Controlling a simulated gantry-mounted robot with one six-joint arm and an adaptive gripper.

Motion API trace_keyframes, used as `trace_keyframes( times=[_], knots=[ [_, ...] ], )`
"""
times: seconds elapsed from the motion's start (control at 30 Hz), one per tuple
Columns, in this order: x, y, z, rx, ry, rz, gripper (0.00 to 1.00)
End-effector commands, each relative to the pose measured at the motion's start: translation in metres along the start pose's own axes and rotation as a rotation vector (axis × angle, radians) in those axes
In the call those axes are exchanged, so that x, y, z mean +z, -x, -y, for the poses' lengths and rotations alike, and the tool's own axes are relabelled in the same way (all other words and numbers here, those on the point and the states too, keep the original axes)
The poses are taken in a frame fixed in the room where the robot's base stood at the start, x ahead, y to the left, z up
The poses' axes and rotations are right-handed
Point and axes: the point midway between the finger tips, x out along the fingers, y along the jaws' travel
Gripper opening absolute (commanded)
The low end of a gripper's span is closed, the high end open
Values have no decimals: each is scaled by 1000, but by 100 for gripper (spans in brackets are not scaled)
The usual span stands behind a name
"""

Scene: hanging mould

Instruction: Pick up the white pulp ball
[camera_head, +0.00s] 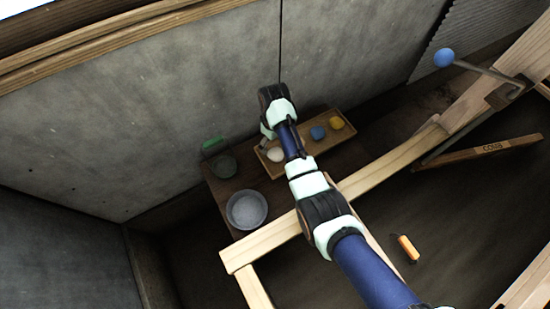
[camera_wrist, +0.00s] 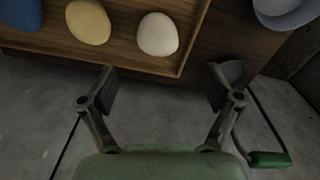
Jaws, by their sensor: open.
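The white pulp ball (camera_wrist: 158,34) lies in a shallow wooden tray (camera_wrist: 187,50), near the tray's right end in the wrist view. It also shows in the head view (camera_head: 275,154), close beside my gripper. A yellow ball (camera_wrist: 88,22) and a blue ball (camera_wrist: 20,14) lie in the same tray to its left. My gripper (camera_wrist: 160,82) is open and empty. In the wrist view the white ball sits beyond the fingertips, roughly in line with the gap between them, and no finger touches it. In the head view my arm hides part of the tray.
A grey bowl (camera_head: 247,209) and a dark pot (camera_head: 223,166) stand on the wooden table near the tray. A green handle (camera_head: 213,143) lies by the pot. A concrete wall (camera_head: 150,110) rises behind. A wooden beam (camera_head: 385,168) crosses under my arm.

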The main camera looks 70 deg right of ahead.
Motion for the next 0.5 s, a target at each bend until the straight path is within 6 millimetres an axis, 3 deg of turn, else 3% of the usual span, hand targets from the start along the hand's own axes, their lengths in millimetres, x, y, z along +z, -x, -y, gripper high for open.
trace_keyframes(
  times=[0.03,0.2,0.4,0.5],
  knots=[
    [4,-11,-6,-7,-7,14,90],
    [7,-11,-9,-12,-9,25,90],
    [7,-36,-8,-13,-9,26,90],
    [7,-37,-8,-12,-9,25,90]
  ],
)
